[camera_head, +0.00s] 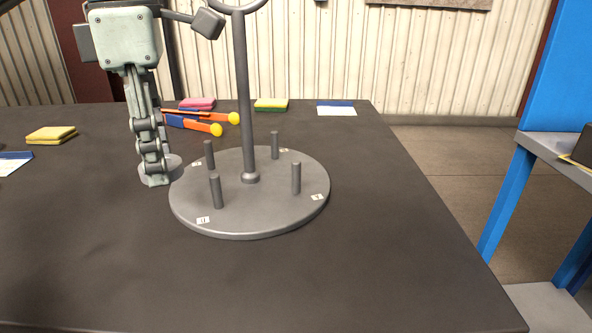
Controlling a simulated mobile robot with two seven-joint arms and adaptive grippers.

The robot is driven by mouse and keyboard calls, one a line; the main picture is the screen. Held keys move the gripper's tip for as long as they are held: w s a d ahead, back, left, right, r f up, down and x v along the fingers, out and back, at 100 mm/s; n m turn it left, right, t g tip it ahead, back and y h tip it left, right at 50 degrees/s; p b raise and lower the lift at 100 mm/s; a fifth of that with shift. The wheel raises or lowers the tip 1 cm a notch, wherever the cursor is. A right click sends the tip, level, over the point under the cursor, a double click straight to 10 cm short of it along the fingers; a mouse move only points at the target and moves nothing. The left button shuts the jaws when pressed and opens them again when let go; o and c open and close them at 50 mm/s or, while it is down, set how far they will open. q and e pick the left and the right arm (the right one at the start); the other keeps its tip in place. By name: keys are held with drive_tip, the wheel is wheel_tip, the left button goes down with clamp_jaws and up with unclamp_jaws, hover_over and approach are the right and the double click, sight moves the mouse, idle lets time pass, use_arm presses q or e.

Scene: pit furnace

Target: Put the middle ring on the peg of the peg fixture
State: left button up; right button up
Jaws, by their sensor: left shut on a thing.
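The peg fixture (250,213) is a round grey disc on the dark table, with a tall central post and several short upright pegs (296,178) around it. Small white labels lie beside the pegs. My left gripper (153,178) points down just left of the disc. It is shut on a small grey round piece (175,165), which looks like a ring and is partly hidden behind the fingers. I cannot tell its hole or its size. It is close to the disc's left edge, and I cannot tell whether they touch. No ring shows on the pegs. My right gripper is not in view.
Orange-and-blue tools with yellow ends (205,125) lie behind the fixture. Pink (197,103) and yellow (271,104) pads lie at the back, another yellow pad (51,134) at left. The tall post (243,90) rises mid-disc. The table's front and right are clear.

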use_arm(q)
drive_tip(key=w+d, duration=0.2)
drive_tip(key=d, duration=0.3)
drive_tip(key=p, duration=0.2)
hover_over(296, 161)
drive_tip(key=shift+s+r, duration=0.1)
drive_tip(key=shift+r, duration=0.05)
wheel_tip(296, 161, down, 3)
drive_tip(key=shift+f, duration=2.1)
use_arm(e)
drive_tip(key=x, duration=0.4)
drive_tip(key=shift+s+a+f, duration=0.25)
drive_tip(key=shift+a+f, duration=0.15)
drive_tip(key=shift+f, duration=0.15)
use_arm(q)
drive_tip(key=shift+f, duration=0.2)
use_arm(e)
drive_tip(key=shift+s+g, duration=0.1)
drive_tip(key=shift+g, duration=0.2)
use_arm(q)
drive_tip(key=o, duration=1)
drive_tip(key=shift+o, duration=1.4)
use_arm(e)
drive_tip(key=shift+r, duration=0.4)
